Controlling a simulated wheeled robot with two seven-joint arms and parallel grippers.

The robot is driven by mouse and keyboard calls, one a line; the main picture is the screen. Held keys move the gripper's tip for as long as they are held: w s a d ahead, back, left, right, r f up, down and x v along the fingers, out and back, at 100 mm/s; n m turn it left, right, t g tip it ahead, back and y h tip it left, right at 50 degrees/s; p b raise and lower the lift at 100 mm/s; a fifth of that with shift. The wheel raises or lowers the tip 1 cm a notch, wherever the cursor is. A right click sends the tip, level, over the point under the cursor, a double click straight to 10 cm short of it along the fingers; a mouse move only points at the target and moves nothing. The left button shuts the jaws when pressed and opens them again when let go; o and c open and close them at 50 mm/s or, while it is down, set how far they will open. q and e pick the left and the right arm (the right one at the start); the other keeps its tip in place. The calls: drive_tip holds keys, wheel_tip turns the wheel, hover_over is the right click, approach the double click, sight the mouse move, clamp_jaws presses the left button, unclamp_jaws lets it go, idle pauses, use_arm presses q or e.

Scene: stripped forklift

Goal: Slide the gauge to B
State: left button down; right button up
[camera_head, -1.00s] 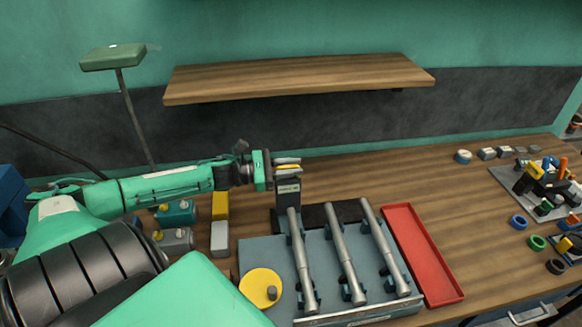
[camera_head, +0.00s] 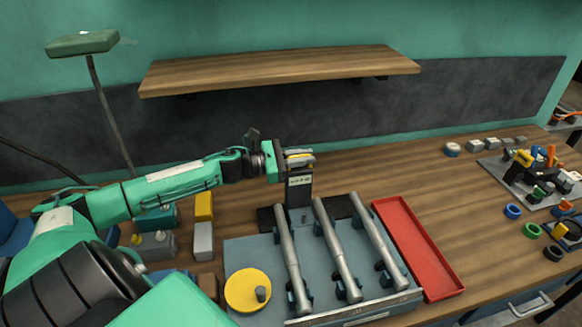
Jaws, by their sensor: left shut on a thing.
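The gauge (camera_head: 299,190) is a dark upright block with a small pale display. It stands at the black strip (camera_head: 338,206) along the back of a grey fixture (camera_head: 250,252). It is between the back ends of the left cylinder (camera_head: 291,262) and the middle cylinder (camera_head: 338,250). A right cylinder (camera_head: 379,240) lies beside them. My left gripper (camera_head: 300,160) is shut on the gauge's top, coming from the left. No letter B is legible. My right gripper is not in view.
A yellow disc (camera_head: 244,289) with a knob sits at the fixture's front left. A red tray (camera_head: 415,245) lies along its right side. Yellow and grey blocks (camera_head: 203,240) stand left of it. A wooden shelf (camera_head: 280,70) hangs above. The table behind the tray is clear.

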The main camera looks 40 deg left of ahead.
use_arm(q)
drive_tip(key=shift+b+x, duration=0.8)
drive_tip(key=shift+x, duration=1.2)
drive_tip(key=shift+a, duration=0.1)
drive_tip(key=c, duration=1.5)
unclamp_jaws()
wheel_tip(320, 180, up, 20)
